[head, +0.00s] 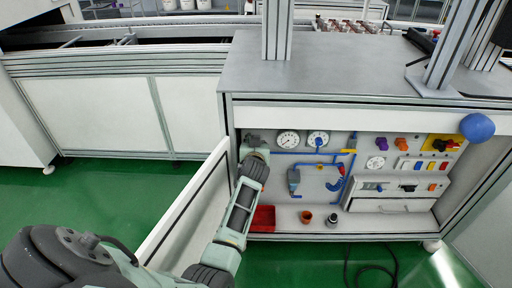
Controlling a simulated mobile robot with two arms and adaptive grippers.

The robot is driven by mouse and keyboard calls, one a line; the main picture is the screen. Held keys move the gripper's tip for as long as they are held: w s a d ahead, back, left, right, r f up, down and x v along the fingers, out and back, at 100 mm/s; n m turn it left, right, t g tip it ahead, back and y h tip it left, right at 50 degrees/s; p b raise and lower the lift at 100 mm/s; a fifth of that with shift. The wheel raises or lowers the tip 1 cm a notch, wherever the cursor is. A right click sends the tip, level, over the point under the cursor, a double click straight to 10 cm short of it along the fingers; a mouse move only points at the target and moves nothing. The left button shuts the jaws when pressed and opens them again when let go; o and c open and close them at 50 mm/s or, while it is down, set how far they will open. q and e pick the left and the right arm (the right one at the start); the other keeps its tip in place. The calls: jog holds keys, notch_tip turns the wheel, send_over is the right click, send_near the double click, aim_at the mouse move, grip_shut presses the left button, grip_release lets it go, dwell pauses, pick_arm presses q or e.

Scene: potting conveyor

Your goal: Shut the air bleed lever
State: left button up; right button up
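Inside the open cabinet, blue pipes (290,153) run below two round gauges. A small yellow part (350,150) sits on the pipework at its upper right, and a red-ended part (341,169) with a curved blue hose (336,185) is below it. I cannot tell for sure which part is the air bleed lever. My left arm reaches in from the lower left. Its far end, with the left gripper (255,140), is at the cabinet's left edge, left of the gauges. The fingers cannot be made out. My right gripper is not in view.
The open white cabinet door (185,215) stands to the left of my forearm. A red bin (263,218), a brown cup (306,217) and a dark cylinder (332,219) stand on the cabinet floor. Switches and a drawer (403,206) are at right. A cable lies on the green floor.

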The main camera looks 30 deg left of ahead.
pick_arm(q)
jog(key=shift+w+a+f, duration=0.1)
jog(key=shift+w+a, duration=0.05)
jog(key=shift+w, duration=0.1)
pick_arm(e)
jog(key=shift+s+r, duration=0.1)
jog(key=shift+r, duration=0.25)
pick_arm(q)
jog(key=shift+c, duration=0.3)
grip_shut()
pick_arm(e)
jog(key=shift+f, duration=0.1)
